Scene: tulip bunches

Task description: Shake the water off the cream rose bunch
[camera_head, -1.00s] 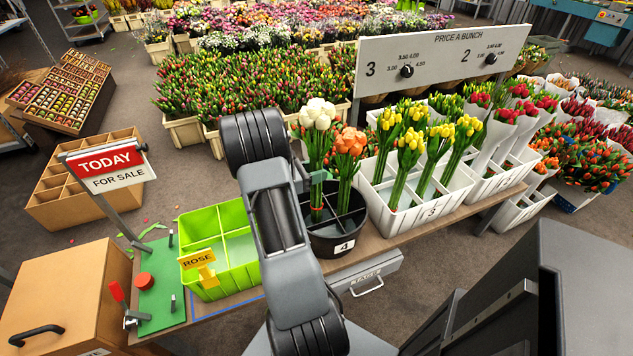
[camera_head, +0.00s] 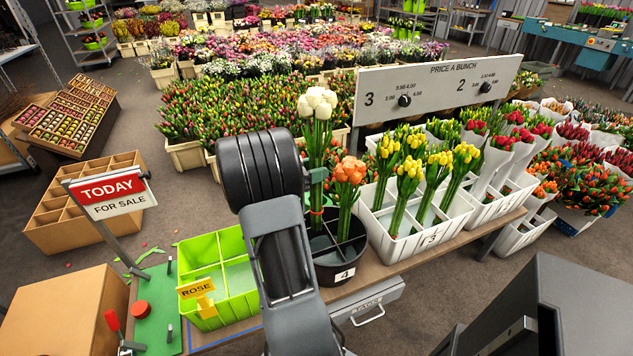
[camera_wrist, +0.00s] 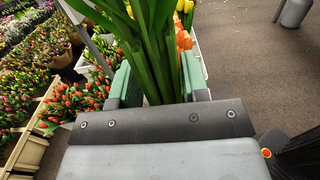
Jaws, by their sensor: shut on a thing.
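The cream rose bunch (camera_head: 318,104) stands upright in my gripper (camera_head: 318,176), its cream heads well above the orange bunch. My gripper is shut on its green stems, which also show between the green finger pads in the wrist view (camera_wrist: 152,62). A red band (camera_head: 316,212) circles the lower stems. They are over or inside the black round bucket (camera_head: 359,261) marked 4. I cannot tell whether the stem ends are clear of it. No water drops can be made out.
An orange bunch (camera_head: 349,171) stands in the same bucket, close on the right. A white crate (camera_head: 405,248) of yellow tulips is beyond it. A lime-green bin (camera_head: 212,245) with a ROSE tag is left of my arm. A TODAY sign (camera_head: 107,190) stands further left.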

